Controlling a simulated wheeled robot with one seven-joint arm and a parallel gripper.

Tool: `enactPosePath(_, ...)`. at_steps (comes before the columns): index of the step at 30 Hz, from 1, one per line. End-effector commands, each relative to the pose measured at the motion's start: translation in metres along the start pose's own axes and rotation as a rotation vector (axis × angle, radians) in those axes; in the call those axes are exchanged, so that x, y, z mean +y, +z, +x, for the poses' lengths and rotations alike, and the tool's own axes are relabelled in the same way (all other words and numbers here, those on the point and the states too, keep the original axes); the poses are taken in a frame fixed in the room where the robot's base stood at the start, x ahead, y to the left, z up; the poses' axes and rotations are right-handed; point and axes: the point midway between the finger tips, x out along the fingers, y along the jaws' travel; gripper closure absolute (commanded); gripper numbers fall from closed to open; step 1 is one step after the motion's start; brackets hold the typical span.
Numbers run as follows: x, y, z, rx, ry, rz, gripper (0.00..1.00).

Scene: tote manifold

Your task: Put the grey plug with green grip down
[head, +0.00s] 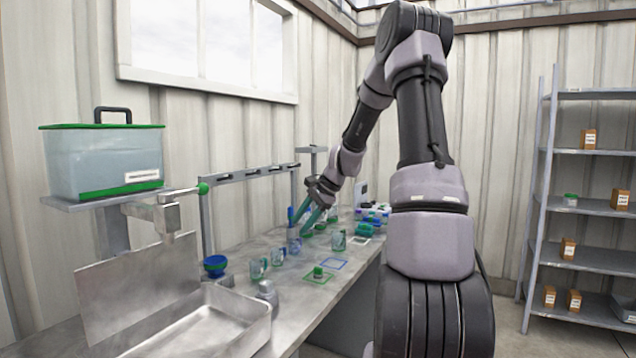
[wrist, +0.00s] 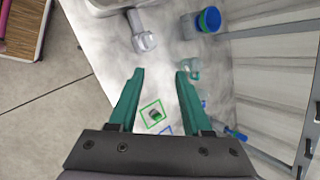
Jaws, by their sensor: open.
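The grey plug with green grip (head: 318,272) stands inside a green outlined square (head: 317,284) on the bench. In the wrist view the plug (wrist: 155,115) shows small inside the green square (wrist: 143,107), between and beyond my fingers. My gripper (head: 311,212) is above the bench toward its far part, jaws apart. In the wrist view my gripper (wrist: 160,75) has its two green fingers wide apart with nothing between the tips. The plug is apart from the fingers.
A blue outlined square (head: 333,264) lies beside the green one. Clear mugs (head: 257,268) and a blue-green container (head: 215,266) stand nearby. A metal sink (head: 215,318) with a tap is at the front left. A lidded tank (head: 104,160) sits on a raised shelf.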

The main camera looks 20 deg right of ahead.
Motion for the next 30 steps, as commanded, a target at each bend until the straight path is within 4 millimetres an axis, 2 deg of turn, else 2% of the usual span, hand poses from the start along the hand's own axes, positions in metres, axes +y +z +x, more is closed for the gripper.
enactPosePath(1,0.001,0.025,-0.017,0.036,0.018,-0.083,0.51)
enactPosePath(6,0.019,0.090,-0.066,0.137,0.069,-0.324,0.51)
enactPosePath(11,0.048,0.145,-0.113,0.224,0.088,-0.530,0.51)
enactPosePath(15,0.081,0.186,-0.150,0.289,0.085,-0.698,0.51)
enactPosePath(19,0.117,0.215,-0.179,0.335,0.068,-0.834,0.51)
enactPosePath(24,0.154,0.234,-0.201,0.372,0.039,-0.961,0.51)
enactPosePath(30,0.172,0.239,-0.208,0.384,0.025,-1.014,0.51)
